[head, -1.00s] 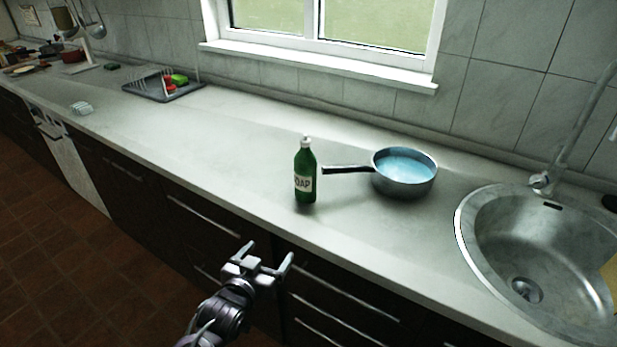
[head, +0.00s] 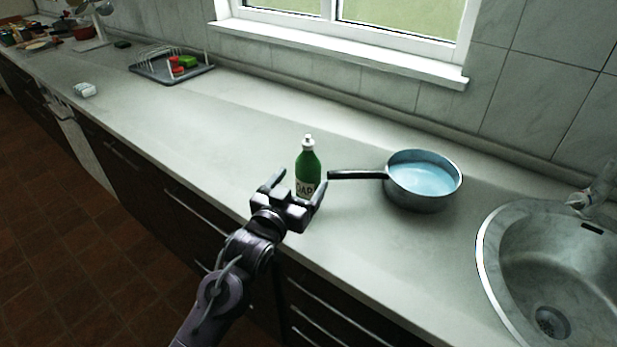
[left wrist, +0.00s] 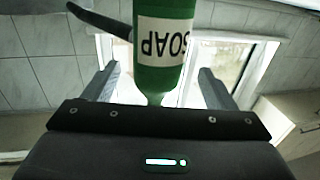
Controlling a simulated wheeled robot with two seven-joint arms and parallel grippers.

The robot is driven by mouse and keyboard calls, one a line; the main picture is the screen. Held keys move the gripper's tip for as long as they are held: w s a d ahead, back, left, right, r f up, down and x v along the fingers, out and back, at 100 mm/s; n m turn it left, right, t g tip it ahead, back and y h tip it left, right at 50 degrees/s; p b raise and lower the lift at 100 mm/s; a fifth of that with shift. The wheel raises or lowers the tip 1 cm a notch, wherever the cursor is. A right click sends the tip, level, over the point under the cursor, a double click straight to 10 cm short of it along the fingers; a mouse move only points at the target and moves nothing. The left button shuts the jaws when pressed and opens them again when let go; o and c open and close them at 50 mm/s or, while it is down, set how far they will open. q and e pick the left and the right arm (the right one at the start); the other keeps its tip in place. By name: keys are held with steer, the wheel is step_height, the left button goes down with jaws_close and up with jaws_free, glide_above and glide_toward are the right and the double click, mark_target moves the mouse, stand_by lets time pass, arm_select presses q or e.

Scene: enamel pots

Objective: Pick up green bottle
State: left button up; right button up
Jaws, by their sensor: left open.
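The green bottle (head: 308,166) stands upright on the counter, with a white cap and a white label reading SOAP. My left gripper (head: 298,185) is open in front of it, its fingers spread toward the bottle, and hides the bottle's lower part in the head view. In the left wrist view the bottle (left wrist: 163,50) appears upside down, in line with the gap between the two open fingers (left wrist: 158,88). I cannot tell how far it is between them. My right gripper is not in view.
A pan (head: 422,182) with blue inside stands right of the bottle, its dark handle (head: 356,175) pointing at the bottle and close to it. A sink (head: 545,275) is at the right. A dish rack (head: 170,68) stands far left. The counter left of the bottle is clear.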

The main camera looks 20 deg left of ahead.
arm_select(q)
steer(key=w, duration=0.2)
steer(key=shift+w+d, duration=0.25)
steer(key=shift+w, duration=0.15)
steer(key=c, duration=1.1)
steer(key=shift+c, duration=0.8)
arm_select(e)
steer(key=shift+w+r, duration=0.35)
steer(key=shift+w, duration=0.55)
arm_select(q)
steer(key=shift+r, duration=0.1)
